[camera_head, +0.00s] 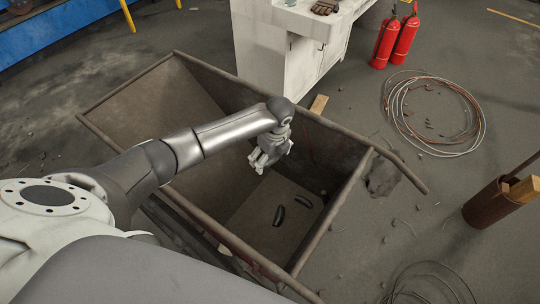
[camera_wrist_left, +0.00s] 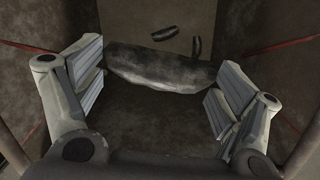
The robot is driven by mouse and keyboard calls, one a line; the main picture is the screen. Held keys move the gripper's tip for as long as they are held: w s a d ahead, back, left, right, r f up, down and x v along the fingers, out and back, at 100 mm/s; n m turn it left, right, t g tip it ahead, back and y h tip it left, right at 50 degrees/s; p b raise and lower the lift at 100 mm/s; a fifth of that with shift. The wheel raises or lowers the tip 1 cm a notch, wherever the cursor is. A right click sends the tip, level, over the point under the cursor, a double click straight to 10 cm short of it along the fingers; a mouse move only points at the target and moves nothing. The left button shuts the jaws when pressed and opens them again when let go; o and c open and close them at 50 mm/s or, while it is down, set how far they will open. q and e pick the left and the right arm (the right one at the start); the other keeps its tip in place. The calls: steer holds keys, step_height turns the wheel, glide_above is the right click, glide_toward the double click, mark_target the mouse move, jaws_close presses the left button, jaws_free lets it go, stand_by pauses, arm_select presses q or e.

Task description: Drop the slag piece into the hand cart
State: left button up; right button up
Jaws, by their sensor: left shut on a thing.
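The hand cart (camera_head: 190,90) is a large rusty brown metal bin with sloping walls, in the middle of the head view. My left gripper (camera_head: 262,160) reaches over its left wall and hangs inside the open top, above the floor of the bin. In the left wrist view my left gripper (camera_wrist_left: 162,78) is shut on the slag piece (camera_wrist_left: 160,66), a dark grey, rough, elongated lump held crosswise between the fingers. In the head view I cannot make out the held piece. The cart's inner floor shows below it. My right gripper is not in view.
Two small dark pieces (camera_head: 279,215) (camera_head: 303,201) lie on the cart's floor. A white cabinet (camera_head: 270,50) stands behind the cart. Red fire extinguishers (camera_head: 385,42), a coil of wire (camera_head: 398,112) and a rusty pipe container (camera_head: 487,207) are to the right.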

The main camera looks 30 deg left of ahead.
arm_select(q)
steer(key=o, duration=0.8)
step_height(320, 180, up, 12)
steer(key=d, duration=0.1)
steer(key=shift+s+d+f, duration=0.15)
steer(key=shift+s+d, duration=0.15)
stand_by(0.4)
